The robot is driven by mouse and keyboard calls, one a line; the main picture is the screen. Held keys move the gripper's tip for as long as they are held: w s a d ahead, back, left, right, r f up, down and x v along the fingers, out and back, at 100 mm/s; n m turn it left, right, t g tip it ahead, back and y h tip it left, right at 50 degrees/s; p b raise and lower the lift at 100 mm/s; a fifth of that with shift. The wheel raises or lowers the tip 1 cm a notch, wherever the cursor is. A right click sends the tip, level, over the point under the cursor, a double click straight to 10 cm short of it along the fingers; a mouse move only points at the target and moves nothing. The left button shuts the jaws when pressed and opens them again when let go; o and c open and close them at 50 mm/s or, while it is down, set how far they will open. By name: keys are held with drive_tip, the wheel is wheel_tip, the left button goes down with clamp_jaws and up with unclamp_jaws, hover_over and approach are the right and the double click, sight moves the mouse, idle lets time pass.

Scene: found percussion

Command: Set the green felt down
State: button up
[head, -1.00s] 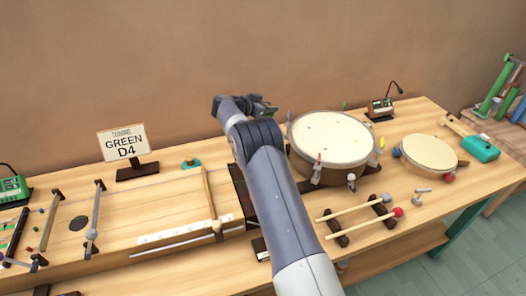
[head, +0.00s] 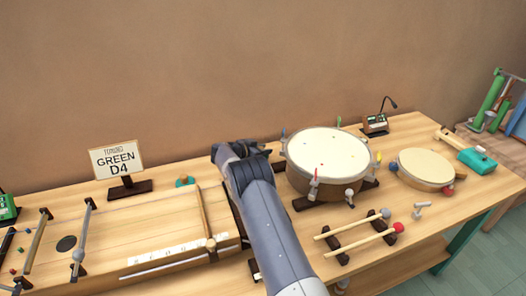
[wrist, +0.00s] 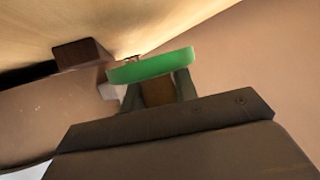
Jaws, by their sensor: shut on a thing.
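The green felt (wrist: 152,67) is a bright green, curved-edged pad in the wrist view. My gripper (wrist: 158,84) is shut on it, with the felt across the fingertips. A pale wooden surface shows beyond the felt, but I cannot tell whether the felt touches it. In the head view my wrist links hide the felt and the fingers, above the bench between the stringed box (head: 165,222) and the large drum (head: 328,153). A card reading "GREEN D4" (head: 118,160) stands behind the stringed box.
A teal round piece (head: 185,181) sits behind the stringed box. Two mallets (head: 362,232) lie on dark rests in front of the drum. Bare bench (head: 455,205) shows at the front right.

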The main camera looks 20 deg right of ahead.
drive_tip(key=shift+f, duration=0.3)
drive_tip(key=shift+f, duration=0.1)
drive_tip(key=shift+f+b, duration=0.4)
drive_tip(key=shift+f, duration=0.1)
drive_tip(key=shift+s, duration=0.1)
